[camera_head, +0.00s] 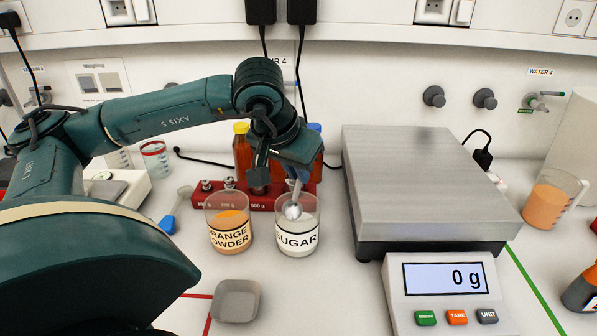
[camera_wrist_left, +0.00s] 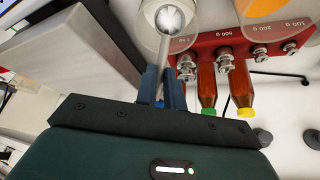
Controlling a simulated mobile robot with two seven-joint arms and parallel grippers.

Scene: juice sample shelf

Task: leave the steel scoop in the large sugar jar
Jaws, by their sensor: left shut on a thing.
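The large sugar jar (camera_head: 297,232) is a clear glass with a SUGAR label and white contents, standing left of the big scale. My left gripper (camera_head: 296,177) is above the jar, shut on the handle of the steel scoop (camera_head: 293,211). The scoop points down, with its bowl inside the jar's mouth; whether the bowl touches the sugar I cannot tell. In the left wrist view the scoop's handle (camera_wrist_left: 163,60) runs from between the blue fingers (camera_wrist_left: 161,88) to the shiny bowl over the jar. My right gripper is not in view.
The orange powder jar (camera_head: 229,238) stands just left of the sugar jar. Behind are a red weight rack (camera_head: 240,202) and bottles (camera_head: 242,150). The big scale (camera_head: 425,185) reads 0 g. A grey dish (camera_head: 236,301) lies in front; a blue-handled scoop (camera_head: 168,224) lies left.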

